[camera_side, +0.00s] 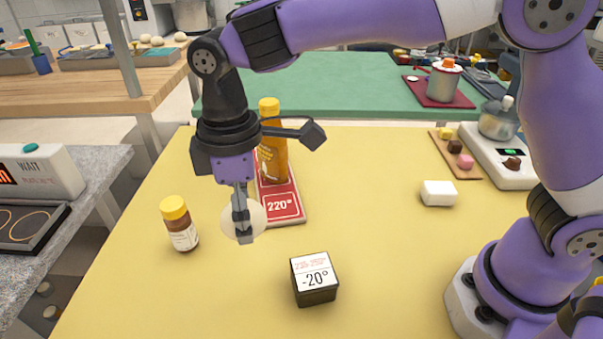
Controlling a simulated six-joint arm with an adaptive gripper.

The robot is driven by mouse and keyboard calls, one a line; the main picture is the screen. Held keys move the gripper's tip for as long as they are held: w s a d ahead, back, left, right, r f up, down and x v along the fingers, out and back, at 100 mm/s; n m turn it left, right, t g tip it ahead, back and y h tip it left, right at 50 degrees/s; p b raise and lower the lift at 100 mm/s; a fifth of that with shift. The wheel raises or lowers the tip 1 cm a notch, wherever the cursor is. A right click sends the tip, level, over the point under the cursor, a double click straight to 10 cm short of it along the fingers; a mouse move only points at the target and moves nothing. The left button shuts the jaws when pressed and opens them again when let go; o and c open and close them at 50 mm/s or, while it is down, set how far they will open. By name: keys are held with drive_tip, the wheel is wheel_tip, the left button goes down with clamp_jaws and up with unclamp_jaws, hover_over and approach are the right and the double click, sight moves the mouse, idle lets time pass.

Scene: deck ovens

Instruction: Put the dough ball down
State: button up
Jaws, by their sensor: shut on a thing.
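The dough ball (258,217) is pale, cream-coloured and round. My gripper (243,232) points down and is shut on the dough ball, with a finger covering part of it. The dough ball appears in front of the left edge of a red card marked 220° (284,207) on the yellow table (380,270). I cannot tell from this one view whether the ball touches the table or hangs above it.
An orange bottle with a yellow cap (272,150) stands on the red card behind my gripper. A brown jar (180,224) stands to the left. A white block (438,193) lies right. The table between is clear.

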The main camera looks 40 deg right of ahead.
drive_tip(key=s+a+n, duration=0.6)
drive_tip(key=s+a, duration=0.6)
drive_tip(key=a, duration=0.1)
hover_over(200, 324)
wheel_tip(200, 324, down, 7)
drive_tip(key=shift+s+r, duration=0.1)
drive_tip(key=shift+f, duration=2.05)
drive_tip(key=shift+f, duration=0.1)
drive_tip(key=o, duration=0.9)
